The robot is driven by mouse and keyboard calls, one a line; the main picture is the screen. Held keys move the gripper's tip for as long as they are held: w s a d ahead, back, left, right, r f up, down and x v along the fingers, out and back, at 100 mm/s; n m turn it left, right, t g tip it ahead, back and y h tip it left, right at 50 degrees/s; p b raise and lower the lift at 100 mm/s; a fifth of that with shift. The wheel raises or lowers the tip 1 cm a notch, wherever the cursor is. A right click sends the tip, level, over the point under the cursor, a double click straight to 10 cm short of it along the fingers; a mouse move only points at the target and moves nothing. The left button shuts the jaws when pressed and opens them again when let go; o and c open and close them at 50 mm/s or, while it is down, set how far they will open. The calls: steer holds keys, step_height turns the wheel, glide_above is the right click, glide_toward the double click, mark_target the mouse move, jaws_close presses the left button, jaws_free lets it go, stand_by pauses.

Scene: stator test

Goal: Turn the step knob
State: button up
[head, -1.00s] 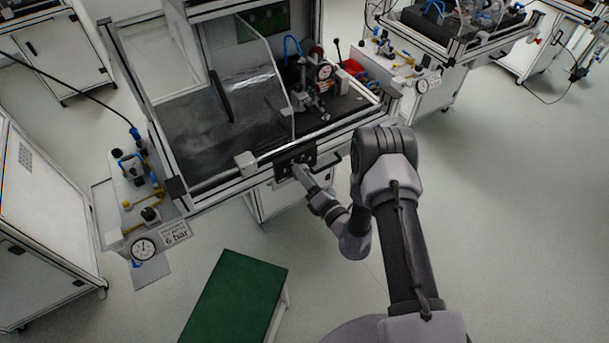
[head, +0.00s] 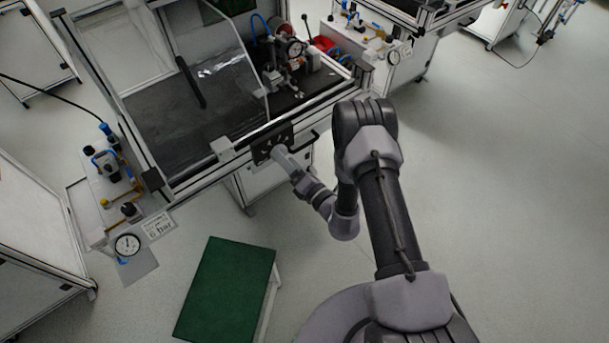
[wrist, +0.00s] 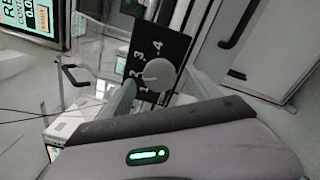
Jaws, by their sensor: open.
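The step knob (wrist: 160,76) is a round grey knob on a black panel (wrist: 158,45) marked 1 to 4 in the wrist view. A pale mark on its left edge seems to face the 2. My gripper (wrist: 162,88) is open, with one finger to the left of the knob and the other to its right. I cannot tell whether the fingers touch it. In the head view my gripper (head: 283,158) is at the black panel (head: 262,151) on the bench's front edge and hides the knob.
A clear guard (head: 232,70) stands on the bench. A green-topped stool (head: 225,288) is on the floor below. The floor at right is free.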

steer(key=p+v, duration=0.2)
steer(key=v, duration=1.3)
steer(key=shift+d, duration=0.15)
